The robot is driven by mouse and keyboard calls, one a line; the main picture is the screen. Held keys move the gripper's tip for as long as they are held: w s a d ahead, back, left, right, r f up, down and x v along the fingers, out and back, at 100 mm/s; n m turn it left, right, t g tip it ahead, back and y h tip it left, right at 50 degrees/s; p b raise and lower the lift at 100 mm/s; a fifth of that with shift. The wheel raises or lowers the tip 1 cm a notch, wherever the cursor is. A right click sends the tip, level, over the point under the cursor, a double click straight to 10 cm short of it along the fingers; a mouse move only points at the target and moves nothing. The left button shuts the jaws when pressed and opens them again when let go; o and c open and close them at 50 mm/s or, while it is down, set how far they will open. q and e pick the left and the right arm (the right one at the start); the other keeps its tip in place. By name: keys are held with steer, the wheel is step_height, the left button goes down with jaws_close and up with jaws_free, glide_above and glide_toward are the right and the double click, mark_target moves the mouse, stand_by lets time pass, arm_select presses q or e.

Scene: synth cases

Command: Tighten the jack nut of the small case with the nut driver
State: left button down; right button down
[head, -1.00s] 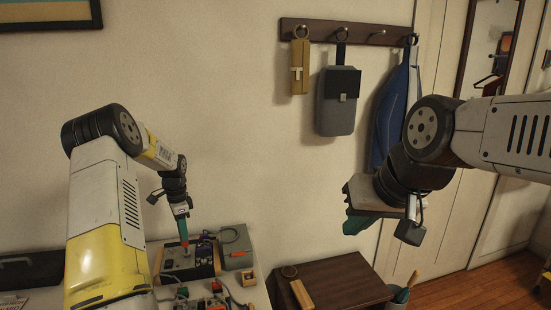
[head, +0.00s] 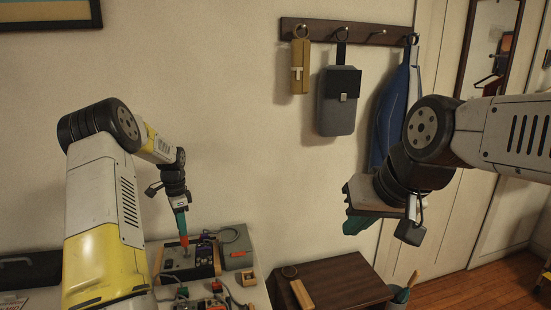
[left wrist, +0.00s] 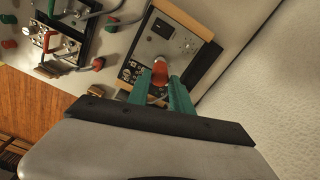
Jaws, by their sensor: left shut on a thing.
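My left gripper (head: 181,222) is shut on the nut driver, whose red handle (left wrist: 159,73) shows between the green fingers in the left wrist view. The nut driver (head: 184,242) points down at the panel of a wood-sided synth case (head: 205,268), which also shows in the left wrist view (left wrist: 164,30). Its tip and the jack nut are hidden, so I cannot tell whether they touch. A second case (left wrist: 60,42) with cables and red plugs stands nearer the front. I cannot tell which case is the small one. My right gripper (head: 358,221) hangs far right, away from the cases; its jaws are unclear.
Loose cables and plugs lie on the bench. A low dark table (head: 335,280) stands to the right.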

arm_select(q)
steer(key=shift+d+r, duration=0.1)
steer(key=shift+r, duration=1.3)
